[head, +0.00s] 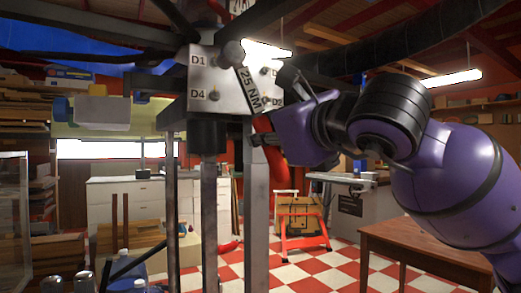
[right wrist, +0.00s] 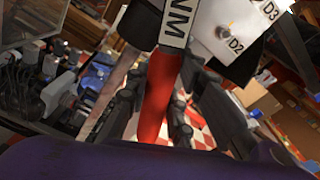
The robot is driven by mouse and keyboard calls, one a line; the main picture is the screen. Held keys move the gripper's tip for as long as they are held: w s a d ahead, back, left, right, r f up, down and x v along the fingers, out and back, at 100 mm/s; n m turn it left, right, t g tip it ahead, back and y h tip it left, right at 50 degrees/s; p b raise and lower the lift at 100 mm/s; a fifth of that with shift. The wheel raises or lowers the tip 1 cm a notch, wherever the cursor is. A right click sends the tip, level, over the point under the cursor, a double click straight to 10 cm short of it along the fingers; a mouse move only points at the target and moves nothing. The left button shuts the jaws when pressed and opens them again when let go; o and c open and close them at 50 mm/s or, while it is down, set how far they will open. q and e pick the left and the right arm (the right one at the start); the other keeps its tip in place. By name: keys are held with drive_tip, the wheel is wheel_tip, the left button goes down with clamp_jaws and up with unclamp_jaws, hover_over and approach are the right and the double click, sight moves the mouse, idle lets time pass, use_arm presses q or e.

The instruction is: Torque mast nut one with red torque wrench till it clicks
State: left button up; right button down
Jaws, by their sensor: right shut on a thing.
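The red torque wrench shows in the head view with its round dark head (head: 232,53) in front of the pale metal plate (head: 203,80), beside the D1 mark. The head hides what is behind it, so I cannot tell whether it sits on the nut. Its dark shaft, labelled 25 NM, slants down right across the plate. My right gripper (head: 269,112) is shut on its red handle, which shows between the fingers in the right wrist view (right wrist: 158,95). A nut shows by D4 (head: 214,95), and another by D2 in the right wrist view (right wrist: 223,34). My left gripper is not in view.
Dark beams (head: 95,30) run overhead from the plate's hub. Metal posts (head: 257,200) stand below it. A wooden table (head: 430,240) is at the lower right, and a red stand with a box (head: 303,220) is behind. Checkered floor lies open between them.

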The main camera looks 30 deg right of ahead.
drive_tip(key=shift+s+d+r, duration=0.1)
drive_tip(key=shift+s+r, duration=0.1)
drive_tip(key=shift+r, duration=0.55)
drive_tip(key=shift+w+r, duration=0.15)
drive_tip(key=shift+w, duration=0.25)
drive_tip(key=w+p, duration=0.1)
drive_tip(key=w, duration=0.2)
drive_tip(key=shift+w, duration=0.25)
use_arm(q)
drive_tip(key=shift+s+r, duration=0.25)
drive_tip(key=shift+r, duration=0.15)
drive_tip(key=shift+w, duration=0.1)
use_arm(e)
drive_tip(key=shift+w, duration=0.15)
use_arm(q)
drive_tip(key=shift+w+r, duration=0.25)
